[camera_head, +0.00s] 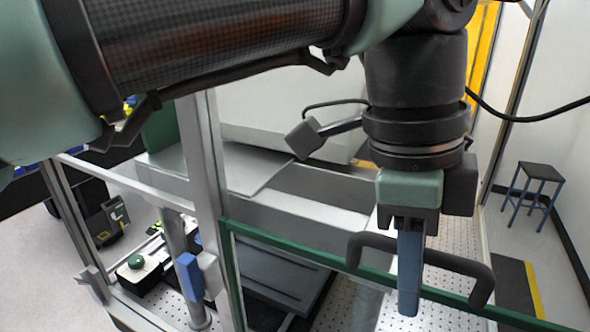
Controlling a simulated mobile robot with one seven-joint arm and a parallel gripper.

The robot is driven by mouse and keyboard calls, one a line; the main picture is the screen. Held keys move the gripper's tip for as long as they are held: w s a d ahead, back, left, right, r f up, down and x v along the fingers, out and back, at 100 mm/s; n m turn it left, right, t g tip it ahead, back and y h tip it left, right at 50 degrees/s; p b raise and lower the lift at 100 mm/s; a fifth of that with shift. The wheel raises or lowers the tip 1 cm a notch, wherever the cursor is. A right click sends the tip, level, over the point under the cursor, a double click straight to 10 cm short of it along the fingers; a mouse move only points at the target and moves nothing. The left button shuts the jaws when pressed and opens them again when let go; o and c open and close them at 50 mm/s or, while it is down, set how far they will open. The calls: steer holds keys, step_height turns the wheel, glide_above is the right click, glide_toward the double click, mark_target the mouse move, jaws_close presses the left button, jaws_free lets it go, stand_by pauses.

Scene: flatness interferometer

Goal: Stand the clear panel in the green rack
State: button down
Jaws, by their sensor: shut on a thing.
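A clear panel with a green edge (290,252) spans the lower middle and right of the head view. The perforated metal table shows through it, and its lower part is cut off by the picture's edge. A black bow handle (465,265) is at its top edge. My gripper (409,290) points down with its blue finger in front of the handle. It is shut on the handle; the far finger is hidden. I cannot make out the green rack for certain.
A metal frame post (205,180) stands left of the panel, with a blue latch-like part (189,277) beside it. A grey metal cover (215,165) lies behind. A dark stool (536,175) stands at the right on clear floor.

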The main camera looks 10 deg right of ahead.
steer(key=shift+f+b, duration=1.2)
steer(key=shift+f, duration=0.25)
steer(key=c, duration=0.8)
jaws_free()
steer(key=shift+o, duration=0.2)
